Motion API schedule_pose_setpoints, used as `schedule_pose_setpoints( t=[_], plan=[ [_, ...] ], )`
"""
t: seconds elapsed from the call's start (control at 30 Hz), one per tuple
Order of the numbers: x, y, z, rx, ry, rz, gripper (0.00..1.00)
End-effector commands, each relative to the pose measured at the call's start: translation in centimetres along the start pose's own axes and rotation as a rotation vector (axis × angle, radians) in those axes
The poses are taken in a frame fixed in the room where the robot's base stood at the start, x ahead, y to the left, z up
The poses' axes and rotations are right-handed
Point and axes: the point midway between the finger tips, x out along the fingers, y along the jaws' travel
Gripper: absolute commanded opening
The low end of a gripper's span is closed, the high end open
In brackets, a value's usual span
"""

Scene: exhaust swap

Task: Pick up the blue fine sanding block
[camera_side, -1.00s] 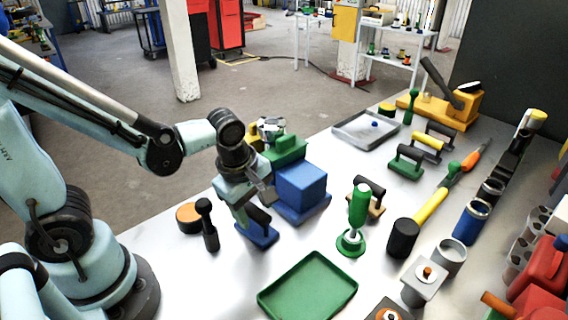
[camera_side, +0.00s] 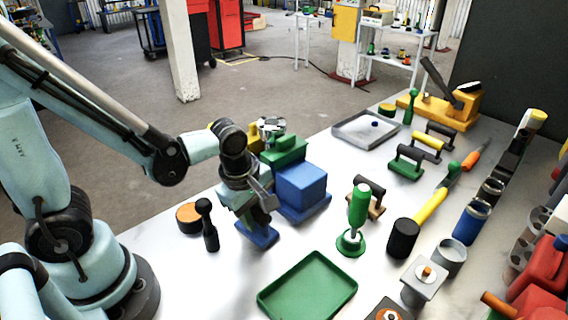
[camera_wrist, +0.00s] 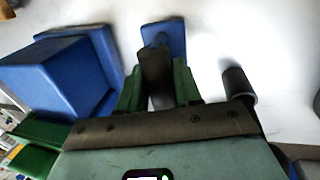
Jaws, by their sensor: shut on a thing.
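The blue sanding block (camera_side: 258,237) has a flat blue base and a dark handle. It sits at the bench's near left, beside a larger blue box on a blue base (camera_side: 301,187). My gripper (camera_side: 262,208) is over it, with its fingers closed around the dark handle. In the wrist view, the green fingers of my gripper (camera_wrist: 158,85) flank the dark handle, and the blue base (camera_wrist: 172,32) shows beyond. I cannot tell whether the base touches the bench.
A dark upright tool (camera_side: 208,226) and an orange-topped disc (camera_side: 189,217) stand close to the left. A green tray (camera_side: 308,288) lies in front. A green-handled tool (camera_side: 357,215) stands to the right.

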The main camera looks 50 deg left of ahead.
Motion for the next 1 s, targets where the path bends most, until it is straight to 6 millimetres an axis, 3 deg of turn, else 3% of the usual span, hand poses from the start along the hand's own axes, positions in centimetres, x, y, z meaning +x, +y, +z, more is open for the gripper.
schedule_pose_setpoints(
  t=[0.47, 0.73, 1.0],
  plan=[
    [-0.9, 0.2, 0.0, 0.000, 0.000, 0.000, 0.00],
    [-4.0, 0.8, 0.0, 0.000, 0.001, -0.001, 0.00],
    [-7.9, -2.4, 4.1, 0.011, 0.000, -0.002, 0.00]
  ],
)
